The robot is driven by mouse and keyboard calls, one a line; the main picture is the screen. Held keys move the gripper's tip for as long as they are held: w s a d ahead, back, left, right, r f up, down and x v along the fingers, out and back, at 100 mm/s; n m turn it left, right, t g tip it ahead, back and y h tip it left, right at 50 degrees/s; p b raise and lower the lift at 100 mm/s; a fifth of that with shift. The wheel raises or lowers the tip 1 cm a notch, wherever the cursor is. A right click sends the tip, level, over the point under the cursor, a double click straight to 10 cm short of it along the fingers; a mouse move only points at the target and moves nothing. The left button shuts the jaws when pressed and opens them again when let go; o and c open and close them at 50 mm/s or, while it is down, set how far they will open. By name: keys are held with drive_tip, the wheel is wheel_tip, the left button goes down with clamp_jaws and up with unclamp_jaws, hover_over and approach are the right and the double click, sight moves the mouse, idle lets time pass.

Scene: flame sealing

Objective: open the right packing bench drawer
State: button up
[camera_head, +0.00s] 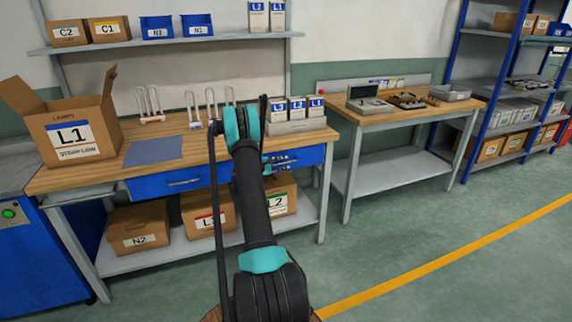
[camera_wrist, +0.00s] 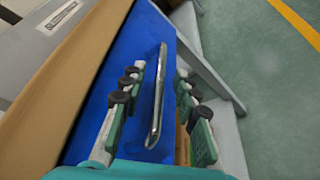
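The packing bench (camera_head: 60,178) has a blue right drawer (camera_head: 312,155), partly covered by my arm in the head view. The drawer looks closed, its front about in line with the bench. In the wrist view the blue drawer front (camera_wrist: 112,62) fills the middle, with a long metal bar handle (camera_wrist: 158,100) on it. I cannot tell whether either finger touches the handle.
A blue left drawer (camera_head: 170,182) sits beside the right one. Boxes such as L2 (camera_head: 283,195) stand on the lower shelf. The floor in front (camera_head: 400,240) is clear.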

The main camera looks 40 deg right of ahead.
drive_tip(key=shift+x, duration=0.9)
clamp_jaws()
